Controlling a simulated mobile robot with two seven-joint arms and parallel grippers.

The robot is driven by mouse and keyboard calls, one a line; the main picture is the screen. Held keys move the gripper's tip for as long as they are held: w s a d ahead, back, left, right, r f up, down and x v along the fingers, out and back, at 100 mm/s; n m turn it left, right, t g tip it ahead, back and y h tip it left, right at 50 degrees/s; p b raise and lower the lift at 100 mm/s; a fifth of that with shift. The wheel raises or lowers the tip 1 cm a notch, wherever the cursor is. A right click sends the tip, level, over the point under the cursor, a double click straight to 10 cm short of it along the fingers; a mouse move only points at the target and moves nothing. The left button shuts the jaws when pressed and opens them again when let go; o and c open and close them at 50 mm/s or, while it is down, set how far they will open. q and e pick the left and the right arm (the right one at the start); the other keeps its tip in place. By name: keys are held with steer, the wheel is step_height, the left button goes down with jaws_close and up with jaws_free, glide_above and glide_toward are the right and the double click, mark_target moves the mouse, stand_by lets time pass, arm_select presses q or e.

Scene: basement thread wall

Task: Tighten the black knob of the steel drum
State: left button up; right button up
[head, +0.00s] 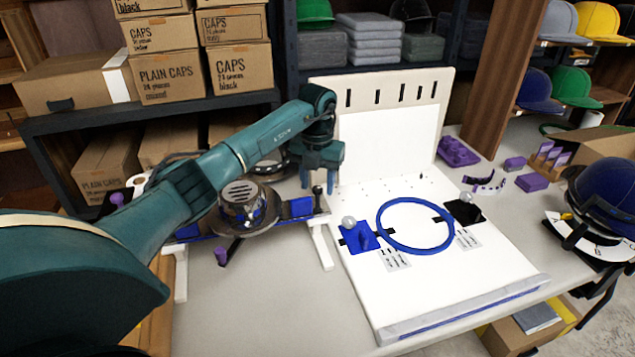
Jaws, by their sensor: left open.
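The steel drum (240,210) is a shiny round body with a slotted grey top, on a low white stand left of the white board. A small black knob (317,190) on a short upright stem shows at the right end of that stand. My right gripper is not in view.
A white board (470,285) with a blue ring (383,240) lies right of the stand. A blue cap (605,190) and purple blocks (530,182) are further right. Shelves with boxes (170,75) stand behind. The table front (270,310) is clear.

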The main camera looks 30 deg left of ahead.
arm_select(q)
steer(key=shift+f, duration=0.15)
steer(key=shift+c, duration=0.3)
steer(key=c, duration=0.9)
